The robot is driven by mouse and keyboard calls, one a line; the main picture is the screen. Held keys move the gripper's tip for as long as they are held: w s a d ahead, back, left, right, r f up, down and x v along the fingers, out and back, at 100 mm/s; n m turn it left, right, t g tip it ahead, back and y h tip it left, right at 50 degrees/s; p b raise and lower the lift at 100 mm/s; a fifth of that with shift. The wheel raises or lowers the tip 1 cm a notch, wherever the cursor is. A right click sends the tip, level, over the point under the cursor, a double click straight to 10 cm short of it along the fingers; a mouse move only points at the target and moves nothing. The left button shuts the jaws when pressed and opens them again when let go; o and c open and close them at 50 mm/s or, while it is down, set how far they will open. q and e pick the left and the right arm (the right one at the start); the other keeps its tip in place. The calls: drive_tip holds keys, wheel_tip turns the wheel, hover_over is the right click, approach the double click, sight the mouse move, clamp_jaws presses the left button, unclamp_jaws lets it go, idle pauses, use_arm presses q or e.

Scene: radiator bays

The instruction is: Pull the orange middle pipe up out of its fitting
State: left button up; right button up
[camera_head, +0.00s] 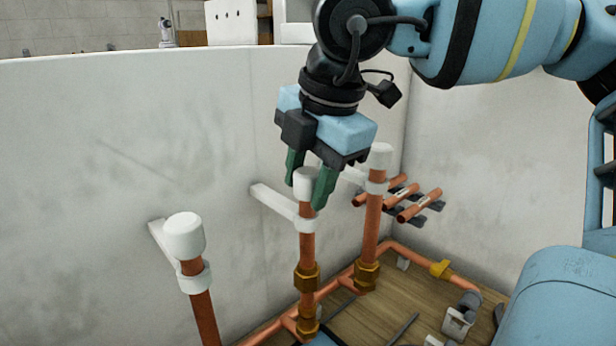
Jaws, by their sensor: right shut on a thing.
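The orange middle pipe (307,252) stands upright between two similar capped pipes. It has a white cap (305,181) on top and a white wall clip (304,218) around it. Its lower end meets a brass fitting (307,278); whether it is seated inside I cannot tell. My right gripper (309,188) comes down from above, with its green fingers on either side of the white cap, shut on the top of the middle pipe. My left gripper is not in view.
A left capped pipe (200,305) stands near the front, and a right capped pipe (371,225) stands close behind the gripper. Short copper pipes (420,205) are racked on the right wall. Low copper piping (420,258) runs along the wooden floor (380,314).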

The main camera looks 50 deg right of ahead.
drive_tip(key=shift+r+p, duration=0.65)
drive_tip(key=shift+r, duration=1.35)
drive_tip(key=o, duration=0.7)
drive_tip(key=shift+w+f, duration=0.2)
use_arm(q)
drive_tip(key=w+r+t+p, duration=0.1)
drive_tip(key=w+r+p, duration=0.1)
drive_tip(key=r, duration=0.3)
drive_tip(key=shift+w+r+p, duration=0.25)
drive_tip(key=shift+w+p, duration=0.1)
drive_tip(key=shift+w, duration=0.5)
use_arm(e)
drive_tip(key=v, duration=0.7)
drive_tip(key=shift+s, duration=0.15)
drive_tip(key=shift+f, duration=0.1)
